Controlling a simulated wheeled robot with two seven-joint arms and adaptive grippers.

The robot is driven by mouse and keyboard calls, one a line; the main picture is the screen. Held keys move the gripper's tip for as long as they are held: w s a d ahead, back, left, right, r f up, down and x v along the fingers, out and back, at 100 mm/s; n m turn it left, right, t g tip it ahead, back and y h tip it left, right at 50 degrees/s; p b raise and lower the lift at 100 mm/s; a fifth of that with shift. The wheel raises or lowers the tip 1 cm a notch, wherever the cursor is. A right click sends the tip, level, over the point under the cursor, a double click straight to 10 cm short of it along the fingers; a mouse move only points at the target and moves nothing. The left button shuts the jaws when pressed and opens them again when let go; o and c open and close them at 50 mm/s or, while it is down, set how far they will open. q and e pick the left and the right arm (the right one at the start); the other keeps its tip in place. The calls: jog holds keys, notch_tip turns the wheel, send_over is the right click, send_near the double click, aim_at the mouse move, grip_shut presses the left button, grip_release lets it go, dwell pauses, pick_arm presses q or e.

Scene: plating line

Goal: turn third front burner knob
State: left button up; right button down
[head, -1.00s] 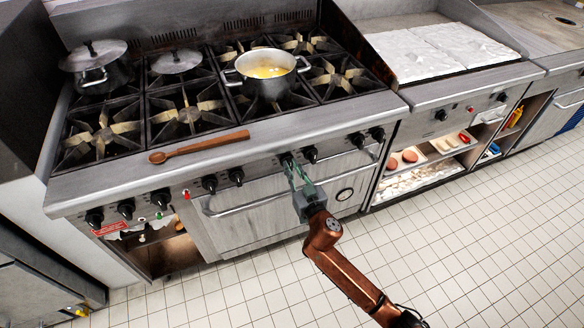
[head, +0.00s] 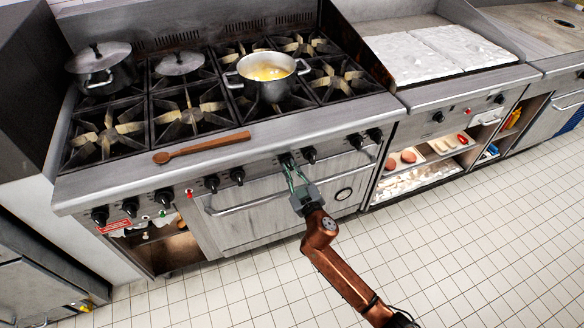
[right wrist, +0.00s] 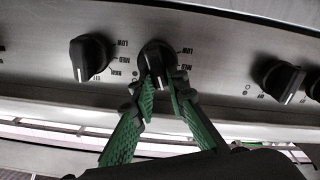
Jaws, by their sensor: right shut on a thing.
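A row of black knobs runs along the stove's front panel (head: 262,168). My right gripper (head: 288,162) reaches up from below, shut on one black burner knob (right wrist: 157,58) a little right of the row's middle. In the right wrist view, the green fingers of the right gripper (right wrist: 161,90) sit on either side of this knob's grip. Its white mark points down, toward the fingers. The fingers hide part of the knob in the head view. My left gripper is not in view.
Neighbouring knobs stand close to the left (right wrist: 91,58) and right (right wrist: 279,80). An oven door handle (head: 250,205) runs below the panel. A wooden spoon (head: 200,147) lies on the stove's front ledge, and a pot (head: 266,85) of yellow food stands on a burner.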

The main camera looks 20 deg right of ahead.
jog(key=n, duration=0.2)
jog(key=n+p, duration=0.1)
jog(key=n, duration=0.1)
jog(key=shift+a+n, duration=0.2)
jog(key=shift+n, duration=0.1)
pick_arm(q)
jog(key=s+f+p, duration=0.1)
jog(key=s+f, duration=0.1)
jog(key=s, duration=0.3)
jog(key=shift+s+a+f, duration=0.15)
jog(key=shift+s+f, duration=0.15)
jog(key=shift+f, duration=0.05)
pick_arm(e)
jog(key=shift+a+f+n, duration=0.1)
jog(key=shift+f+n, duration=0.05)
jog(key=shift+n, duration=0.95)
jog(key=shift+a+f+n, duration=0.1)
jog(key=shift+f+n, duration=0.1)
jog(key=shift+n, duration=0.9)
jog(key=shift+f+n, duration=0.15)
jog(key=shift+n, duration=0.95)
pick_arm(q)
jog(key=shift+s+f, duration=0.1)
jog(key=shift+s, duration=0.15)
pick_arm(e)
jog(key=c, duration=1.9)
grip_release()
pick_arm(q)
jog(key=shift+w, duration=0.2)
